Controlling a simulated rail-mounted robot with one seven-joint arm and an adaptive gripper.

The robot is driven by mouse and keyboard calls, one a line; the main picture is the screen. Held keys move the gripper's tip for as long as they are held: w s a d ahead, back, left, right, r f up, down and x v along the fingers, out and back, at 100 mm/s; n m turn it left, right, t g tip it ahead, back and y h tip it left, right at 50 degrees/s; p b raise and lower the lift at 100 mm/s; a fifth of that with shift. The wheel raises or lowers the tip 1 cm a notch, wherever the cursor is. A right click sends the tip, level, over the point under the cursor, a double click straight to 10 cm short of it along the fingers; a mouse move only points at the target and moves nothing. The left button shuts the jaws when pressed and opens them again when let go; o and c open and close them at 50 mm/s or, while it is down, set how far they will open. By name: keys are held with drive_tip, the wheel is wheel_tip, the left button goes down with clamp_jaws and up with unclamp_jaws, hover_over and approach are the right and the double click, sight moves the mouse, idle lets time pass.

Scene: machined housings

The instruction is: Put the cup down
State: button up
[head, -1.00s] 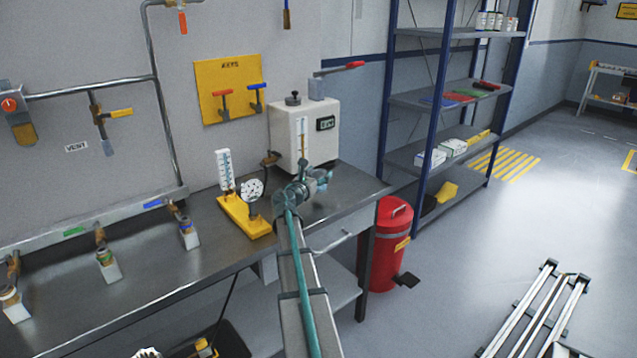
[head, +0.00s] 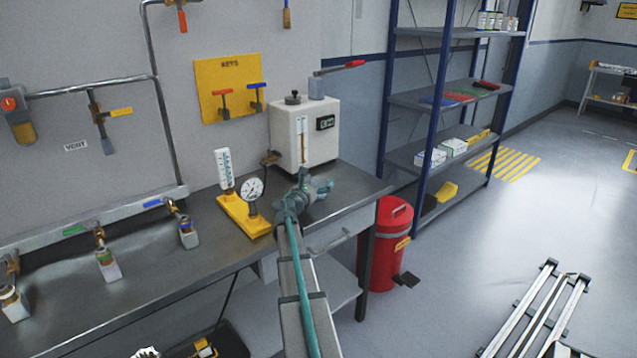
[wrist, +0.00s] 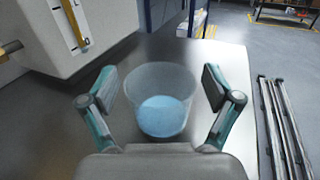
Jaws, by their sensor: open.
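In the wrist view a clear cup (wrist: 163,82) with blue liquid in its lower part stands upright on the grey metal bench (wrist: 215,62). My gripper (wrist: 160,90) is open, with one finger on each side of the cup. A gap shows between the cup and each finger. In the head view my gripper (head: 322,187) is low over the right end of the bench, in front of the white box (head: 318,150). The cup cannot be made out there, behind my gripper.
A yellow stand (head: 243,215) with a dial gauge and a thermometer is left of my gripper. The white box stands close behind. A red bin (head: 388,245) is on the floor right of the bench. Bare bench top shows around the cup on the right.

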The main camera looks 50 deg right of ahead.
drive_tip(key=shift+r, duration=0.15)
drive_tip(key=a, duration=0.4)
drive_tip(key=s+a, duration=0.1)
drive_tip(key=a, duration=0.3)
drive_tip(key=s+a, duration=0.1)
drive_tip(key=a, duration=0.2)
drive_tip(key=shift+a+b, duration=0.35)
drive_tip(key=shift+a, duration=0.05)
